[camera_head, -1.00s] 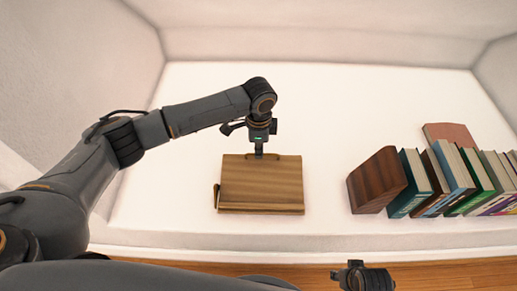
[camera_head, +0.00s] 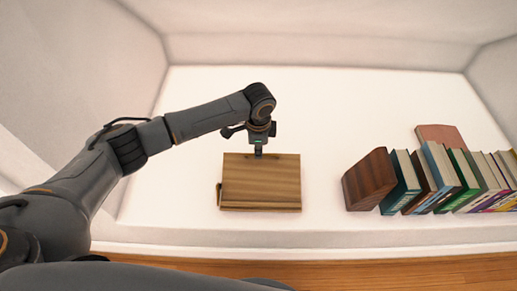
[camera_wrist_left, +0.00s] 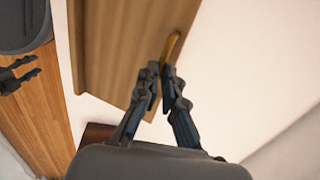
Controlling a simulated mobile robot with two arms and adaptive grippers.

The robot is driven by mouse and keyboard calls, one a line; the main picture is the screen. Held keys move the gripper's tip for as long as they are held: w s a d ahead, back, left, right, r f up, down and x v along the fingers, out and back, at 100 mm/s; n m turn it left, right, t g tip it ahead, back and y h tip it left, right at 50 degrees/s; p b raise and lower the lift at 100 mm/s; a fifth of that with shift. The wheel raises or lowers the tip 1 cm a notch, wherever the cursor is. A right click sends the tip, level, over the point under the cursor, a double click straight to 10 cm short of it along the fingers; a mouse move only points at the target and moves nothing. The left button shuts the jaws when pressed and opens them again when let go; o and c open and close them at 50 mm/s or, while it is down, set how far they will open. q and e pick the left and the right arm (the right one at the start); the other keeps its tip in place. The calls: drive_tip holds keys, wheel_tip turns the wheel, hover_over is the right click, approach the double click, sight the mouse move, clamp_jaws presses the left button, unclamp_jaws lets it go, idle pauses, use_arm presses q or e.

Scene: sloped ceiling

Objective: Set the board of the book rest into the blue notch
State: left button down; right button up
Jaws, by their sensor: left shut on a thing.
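The brown wooden board of the book rest (camera_head: 261,184) lies on the white surface in the head view, with a small ledge along its near edge. My left gripper (camera_head: 258,154) is at its far edge, shut on the board. In the left wrist view my left gripper (camera_wrist_left: 163,92) has its two fingers close together at the edge of the board (camera_wrist_left: 125,45), by a yellowish strip. My right gripper (camera_wrist_left: 36,66) shows small at the left of that view, its fingers apart and empty. I cannot make out the blue notch.
A dark wooden block (camera_head: 369,180) stands at the left end of a row of leaning books (camera_head: 440,175). A reddish-brown panel (camera_head: 441,136) is behind them. The white surface (camera_head: 320,110) is clear behind the board and between it and the block. White walls close the sides.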

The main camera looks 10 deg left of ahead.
use_arm(q)
drive_tip(key=c, duration=1.5)
unclamp_jaws()
drive_tip(key=shift+s+d+f, duration=0.1)
drive_tip(key=shift+s+f, duration=0.2)
drive_tip(key=shift+s, duration=0.1)
drive_tip(key=shift+o, duration=0.3)
drive_tip(key=shift+w+r, duration=0.1)
drive_tip(key=shift+r, duration=0.05)
wheel_tip(320, 180, up, 12)
drive_tip(key=shift+s, duration=0.35)
